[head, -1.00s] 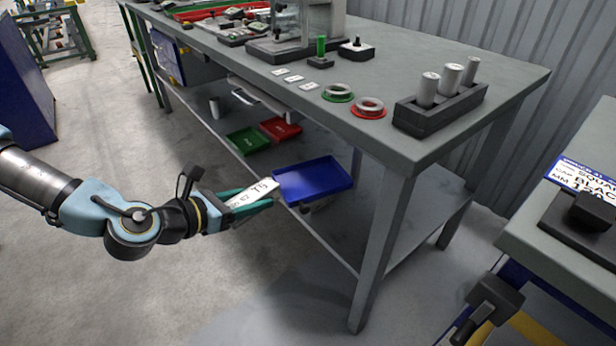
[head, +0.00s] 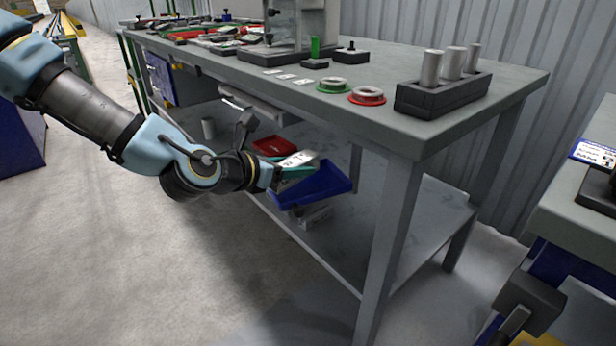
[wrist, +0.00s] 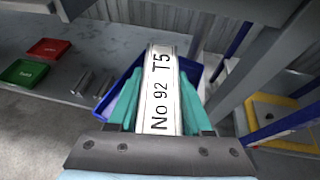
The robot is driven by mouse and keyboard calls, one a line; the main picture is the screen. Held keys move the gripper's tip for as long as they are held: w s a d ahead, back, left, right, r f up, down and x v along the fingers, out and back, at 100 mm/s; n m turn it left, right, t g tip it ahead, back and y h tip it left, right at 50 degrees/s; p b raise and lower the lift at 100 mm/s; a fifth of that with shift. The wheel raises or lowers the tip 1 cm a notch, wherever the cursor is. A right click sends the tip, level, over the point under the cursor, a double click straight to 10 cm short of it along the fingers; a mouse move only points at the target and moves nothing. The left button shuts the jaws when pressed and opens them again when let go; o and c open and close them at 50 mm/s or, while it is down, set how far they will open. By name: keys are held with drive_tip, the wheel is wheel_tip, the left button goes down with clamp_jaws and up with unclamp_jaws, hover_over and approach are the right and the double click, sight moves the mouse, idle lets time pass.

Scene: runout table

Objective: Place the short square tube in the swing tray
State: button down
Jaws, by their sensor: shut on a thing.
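The short square tube (wrist: 160,88) is pale and bears the print "No 92 T5". In the head view the tube (head: 297,159) sticks out past the fingers. My gripper (wrist: 154,112) is shut on it, with a teal finger on each side; the gripper (head: 292,172) is low beside the table in the head view. The blue swing tray (head: 325,187) is below the table top, just beyond the gripper. In the wrist view the tube lies in front of the tray (wrist: 106,100) and hides much of its inside. I cannot tell whether tube and tray touch.
The grey table (head: 455,118) stands above, with a leg (head: 388,235) right of the tray. On its lower shelf are a red bin (wrist: 50,48), a green bin (wrist: 24,72) and loose metal pieces (wrist: 88,82). Open floor (head: 170,270) lies left of the table.

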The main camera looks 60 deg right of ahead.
sight(308, 184)
drive_tip(key=d, duration=0.3)
drive_tip(key=shift+s+d, duration=0.15)
drive_tip(key=shift+s, duration=0.1)
drive_tip(key=f, duration=0.2)
drive_tip(key=shift+s+d+f, duration=0.1)
drive_tip(key=shift+d+f, duration=0.25)
drive_tip(key=shift+d, duration=0.05)
drive_tip(key=shift+f, duration=0.4)
drive_tip(key=shift+c, duration=1.6)
unclamp_jaws()
drive_tip(key=shift+f, duration=0.15)
drive_tip(key=shift+a+r, duration=0.1)
drive_tip(key=shift+r, duration=0.1)
drive_tip(key=v, duration=1.1)
drive_tip(key=shift+a+p, duration=0.4)
